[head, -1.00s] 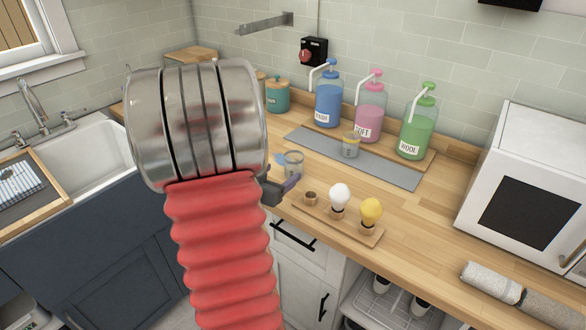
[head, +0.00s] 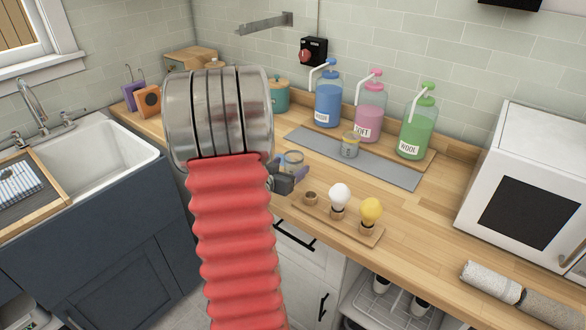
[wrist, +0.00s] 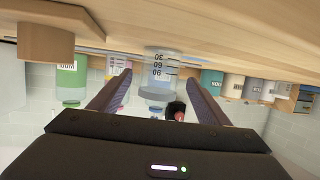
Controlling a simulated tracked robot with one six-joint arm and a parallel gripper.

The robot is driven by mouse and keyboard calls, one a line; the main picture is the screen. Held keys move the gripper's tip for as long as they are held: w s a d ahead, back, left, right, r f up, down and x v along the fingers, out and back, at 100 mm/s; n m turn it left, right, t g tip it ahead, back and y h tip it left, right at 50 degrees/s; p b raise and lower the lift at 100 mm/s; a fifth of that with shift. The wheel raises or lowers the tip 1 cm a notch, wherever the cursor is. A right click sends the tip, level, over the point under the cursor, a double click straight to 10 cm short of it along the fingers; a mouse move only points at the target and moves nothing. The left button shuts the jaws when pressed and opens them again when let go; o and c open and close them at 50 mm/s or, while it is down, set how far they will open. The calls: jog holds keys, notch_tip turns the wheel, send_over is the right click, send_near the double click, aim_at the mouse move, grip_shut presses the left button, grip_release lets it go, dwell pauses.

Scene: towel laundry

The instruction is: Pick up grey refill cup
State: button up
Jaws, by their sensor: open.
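A clear cup with a greyish rim (head: 292,158) stands on the wooden counter, partly hidden behind my gripper (head: 288,177) in the head view. The wrist view is upside down. There the cup (wrist: 158,72) shows dark measuring marks and a grey band at its rim. It appears upright between the two open fingers, around or just past their tips. I cannot tell whether they touch it. A second clear cup (head: 350,145) with a yellowish band stands on the grey mat (head: 395,174). My gripper is open and low over the counter.
Blue (head: 328,103), pink (head: 370,115) and green (head: 415,135) pump bottles stand behind the mat. A wooden holder (head: 352,231) with a white and a yellow bulb-shaped thing is at the front. A white microwave (head: 525,190) is at right, a sink (head: 90,155) at left.

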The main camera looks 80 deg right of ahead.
aim_at(289, 166)
jog(key=shift+x, duration=1.75)
jog(key=shift+c, duration=0.6)
jog(key=c, duration=1)
jog(key=shift+r, duration=0.1)
notch_tip(289, 166, up, 10)
jog(key=shift+f, duration=0.1)
jog(key=shift+w, duration=0.1)
